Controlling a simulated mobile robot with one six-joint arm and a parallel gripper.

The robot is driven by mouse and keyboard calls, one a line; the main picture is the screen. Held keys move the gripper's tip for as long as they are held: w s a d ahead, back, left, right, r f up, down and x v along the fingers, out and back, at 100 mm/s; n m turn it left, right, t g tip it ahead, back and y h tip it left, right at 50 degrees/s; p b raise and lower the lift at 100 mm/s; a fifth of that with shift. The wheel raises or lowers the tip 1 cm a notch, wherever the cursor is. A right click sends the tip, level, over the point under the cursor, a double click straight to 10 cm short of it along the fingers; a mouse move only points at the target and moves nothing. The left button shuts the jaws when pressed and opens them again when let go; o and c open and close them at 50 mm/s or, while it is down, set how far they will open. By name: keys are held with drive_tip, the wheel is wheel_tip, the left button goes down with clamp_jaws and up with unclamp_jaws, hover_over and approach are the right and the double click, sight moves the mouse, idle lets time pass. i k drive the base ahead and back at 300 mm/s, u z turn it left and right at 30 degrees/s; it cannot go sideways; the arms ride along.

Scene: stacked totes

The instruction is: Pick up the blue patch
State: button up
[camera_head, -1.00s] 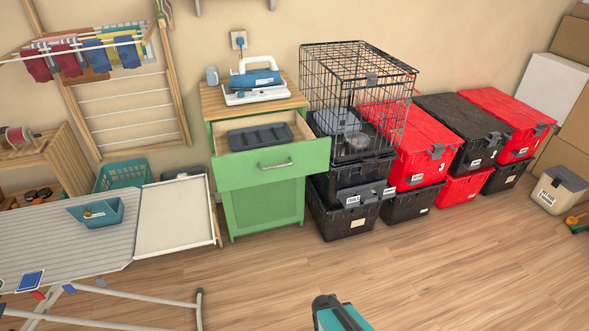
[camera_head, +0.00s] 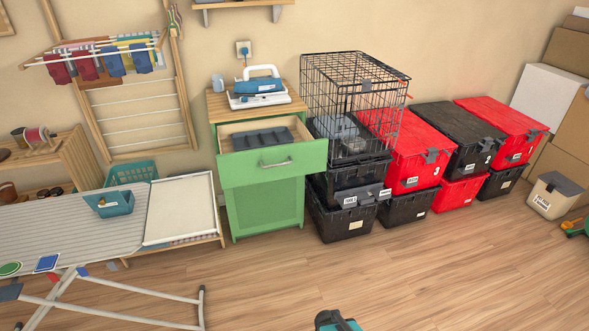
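The blue patch (camera_head: 47,263) is a small flat blue square with a pale border. It lies near the front edge of the grey slatted ironing board (camera_head: 75,236) at the left of the head view. A green oval patch (camera_head: 10,269) lies to its left, close to the picture's edge. My gripper's fingers are not in view. Only a dark and teal part, seemingly of my own arm, shows at the bottom edge, well to the right of the board and far from the patch.
A teal bin (camera_head: 110,202) stands on the board. White board legs (camera_head: 120,289) reach out over the floor. A green cabinet (camera_head: 262,208) has its drawer (camera_head: 272,160) open. Stacked totes (camera_head: 420,148) and a wire cage (camera_head: 350,105) line the wall. The wooden floor in front (camera_head: 420,270) is clear.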

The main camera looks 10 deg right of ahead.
sight(49, 263)
drive_tip(key=z, duration=0.05)
drive_tip(key=k, duration=0.5)
drive_tip(key=u, duration=0.3)
drive_tip(key=i, duration=0.9)
drive_tip(key=u, duration=0.6)
